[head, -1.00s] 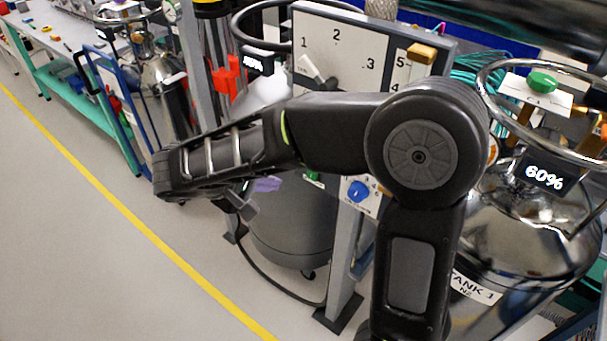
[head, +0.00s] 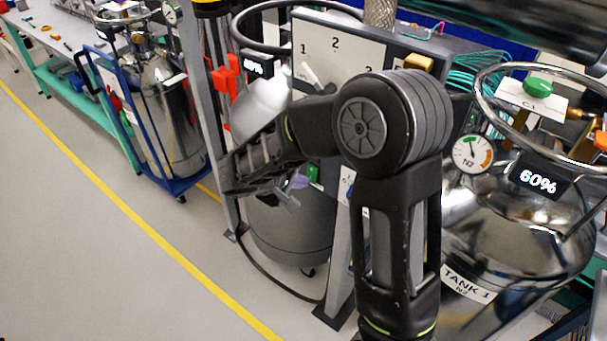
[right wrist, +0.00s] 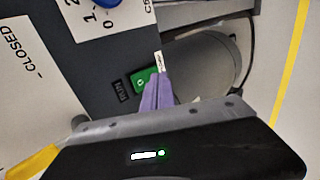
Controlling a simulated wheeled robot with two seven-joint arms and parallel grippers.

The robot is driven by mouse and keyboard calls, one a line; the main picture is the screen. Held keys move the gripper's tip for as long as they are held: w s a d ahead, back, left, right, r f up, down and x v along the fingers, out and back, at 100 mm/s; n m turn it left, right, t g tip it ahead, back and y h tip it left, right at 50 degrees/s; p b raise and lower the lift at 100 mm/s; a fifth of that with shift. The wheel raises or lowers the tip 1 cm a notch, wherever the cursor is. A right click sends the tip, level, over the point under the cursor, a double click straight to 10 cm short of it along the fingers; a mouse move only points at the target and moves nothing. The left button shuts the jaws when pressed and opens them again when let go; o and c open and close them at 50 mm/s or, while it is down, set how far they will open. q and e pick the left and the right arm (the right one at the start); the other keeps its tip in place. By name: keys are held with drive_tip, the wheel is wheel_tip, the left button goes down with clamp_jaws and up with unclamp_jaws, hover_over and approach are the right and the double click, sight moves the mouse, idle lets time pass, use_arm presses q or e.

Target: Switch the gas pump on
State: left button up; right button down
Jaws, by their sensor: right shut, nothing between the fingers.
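A green switch (head: 313,172) is low on the grey control panel (head: 450,42). It also shows in the right wrist view as a green piece (right wrist: 142,79) beside a dark label that seems to read RUN (right wrist: 122,90). My right gripper (head: 299,182) has purple fingers, shut and empty, just left of the switch in the head view. In the right wrist view the fingertips (right wrist: 158,80) overlap the switch's edge. I cannot tell whether they touch it. A small white tag (right wrist: 160,62) shows at the fingertips. My right arm covers part of the panel. My left gripper is out of view.
The panel carries a white numbered dial plate (head: 350,62) with a lever. A blue knob (right wrist: 92,3) is on it too. A shiny tank (head: 500,230) stands at the right, and a grey cylinder (head: 290,235) under the panel. The floor at left is clear.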

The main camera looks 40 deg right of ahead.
drive_tip(key=shift+w+d+f, duration=0.1)
drive_tip(key=shift+w+d, duration=0.05)
drive_tip(key=shift+d, duration=0.35)
drive_tip(key=shift+d+b, duration=0.2)
drive_tip(key=shift+b, duration=0.25)
drive_tip(key=shift+r+p, duration=0.3)
drive_tip(key=shift+r, duration=0.5)
drive_tip(key=shift+w+a+f, duration=0.1)
